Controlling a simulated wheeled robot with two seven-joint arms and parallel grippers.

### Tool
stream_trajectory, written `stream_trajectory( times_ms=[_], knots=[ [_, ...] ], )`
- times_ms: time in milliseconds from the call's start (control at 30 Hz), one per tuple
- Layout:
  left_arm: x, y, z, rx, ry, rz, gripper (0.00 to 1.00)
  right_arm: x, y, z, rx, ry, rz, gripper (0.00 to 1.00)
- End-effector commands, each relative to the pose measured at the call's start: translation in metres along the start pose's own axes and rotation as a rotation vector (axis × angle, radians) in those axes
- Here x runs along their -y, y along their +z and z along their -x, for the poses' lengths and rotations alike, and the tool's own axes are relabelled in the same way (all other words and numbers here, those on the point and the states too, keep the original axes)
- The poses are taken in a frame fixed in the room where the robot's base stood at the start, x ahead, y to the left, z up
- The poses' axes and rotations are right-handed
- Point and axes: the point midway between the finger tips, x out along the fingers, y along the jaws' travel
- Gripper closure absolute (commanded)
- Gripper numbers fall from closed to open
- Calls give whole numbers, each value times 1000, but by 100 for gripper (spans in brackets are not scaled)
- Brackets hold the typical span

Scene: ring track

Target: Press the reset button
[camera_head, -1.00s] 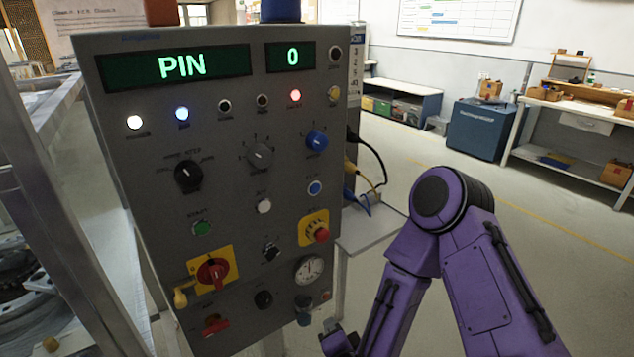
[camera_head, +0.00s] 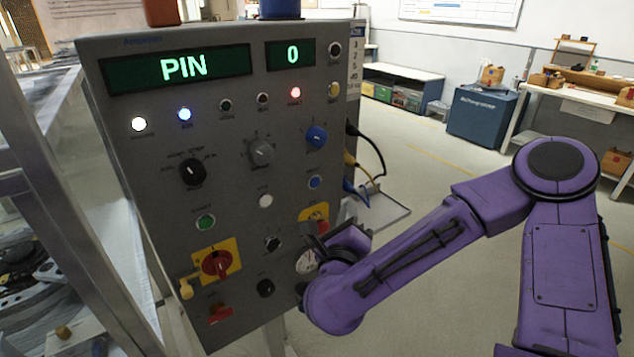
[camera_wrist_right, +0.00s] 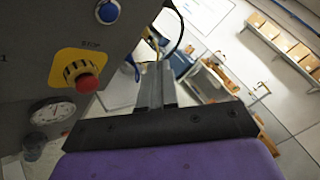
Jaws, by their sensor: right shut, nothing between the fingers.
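The grey control panel (camera_head: 225,160) stands upright at the left, with green displays reading PIN and 0. A blue push button (camera_head: 314,182) sits on its right side, above the yellow-plated red stop knob. Its label is too small to read. The blue button also shows at the top of the right wrist view (camera_wrist_right: 107,12). My right gripper (camera_head: 309,230) is shut and empty, in front of the panel's lower right, below the blue button and apart from it. It partly covers the stop knob and the gauge. My left gripper is out of view.
The red stop knob (camera_wrist_right: 88,83) protrudes close to my right gripper. A blue rotary knob (camera_head: 316,137) is above the blue button, and a white button (camera_head: 265,201) lies to its left. Cables (camera_head: 372,165) hang beside the panel's right edge. Open floor lies to the right.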

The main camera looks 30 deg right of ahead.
Motion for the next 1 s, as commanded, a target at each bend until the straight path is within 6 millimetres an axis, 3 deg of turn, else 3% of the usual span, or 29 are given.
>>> stream_trajectory(
  times_ms=[500, 1000],
  knots=[
    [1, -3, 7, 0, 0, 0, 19, -37, 34, -49, -2, -1, 4, 100],
    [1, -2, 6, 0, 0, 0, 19, -42, 40, -57, -1, 1, 3, 100]
  ],
)
